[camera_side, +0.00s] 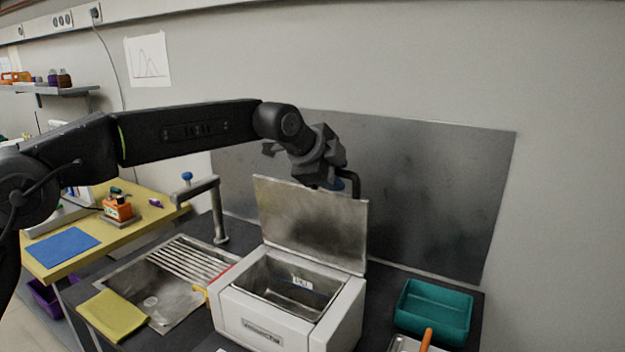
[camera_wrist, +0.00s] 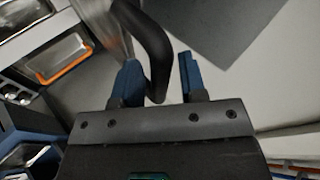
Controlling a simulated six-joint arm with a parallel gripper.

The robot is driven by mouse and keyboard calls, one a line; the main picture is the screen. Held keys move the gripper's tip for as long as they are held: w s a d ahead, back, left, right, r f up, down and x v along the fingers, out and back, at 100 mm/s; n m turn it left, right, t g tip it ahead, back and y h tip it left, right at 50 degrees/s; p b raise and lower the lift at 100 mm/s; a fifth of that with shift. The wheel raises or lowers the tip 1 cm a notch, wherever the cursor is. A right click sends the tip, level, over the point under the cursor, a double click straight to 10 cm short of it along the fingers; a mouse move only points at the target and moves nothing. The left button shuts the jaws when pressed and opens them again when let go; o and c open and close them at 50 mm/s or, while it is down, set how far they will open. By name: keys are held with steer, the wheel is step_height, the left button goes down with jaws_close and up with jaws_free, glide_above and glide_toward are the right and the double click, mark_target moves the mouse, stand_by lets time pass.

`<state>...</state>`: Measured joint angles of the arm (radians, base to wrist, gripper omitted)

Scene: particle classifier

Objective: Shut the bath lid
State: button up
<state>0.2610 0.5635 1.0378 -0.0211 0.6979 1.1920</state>
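The bath (camera_side: 262,318) is a white box with an open metal basin. Its metal lid (camera_side: 300,222) stands raised, nearly upright, along the back edge. A black curved handle (camera_side: 354,186) shows at the lid's upper right; the handle also shows large in the wrist view (camera_wrist: 152,45). My gripper (camera_side: 336,184) is at the top of the lid, beside the handle, and partly hides it. In the wrist view my gripper (camera_wrist: 160,78) has its blue fingers apart. The handle lies in the gap, close to the left finger, with clear space to the right finger. Contact cannot be told.
A metal sink (camera_side: 150,300) with a rack and a tap (camera_side: 217,215) is left of the bath. A yellow cloth (camera_side: 112,315) lies at its front. A teal tray (camera_side: 436,311) is at the right. A dark panel (camera_side: 440,200) stands behind the lid.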

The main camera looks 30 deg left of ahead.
steer(key=c, duration=0.4)
steer(key=s, duration=0.3)
steer(key=shift+f, duration=0.2)
steer(key=shift+c, duration=0.2)
steer(key=shift+s+f, duration=0.3)
steer(key=shift+s, duration=0.5)
steer(key=shift+s+f, duration=0.25)
steer(key=shift+s, duration=0.5)
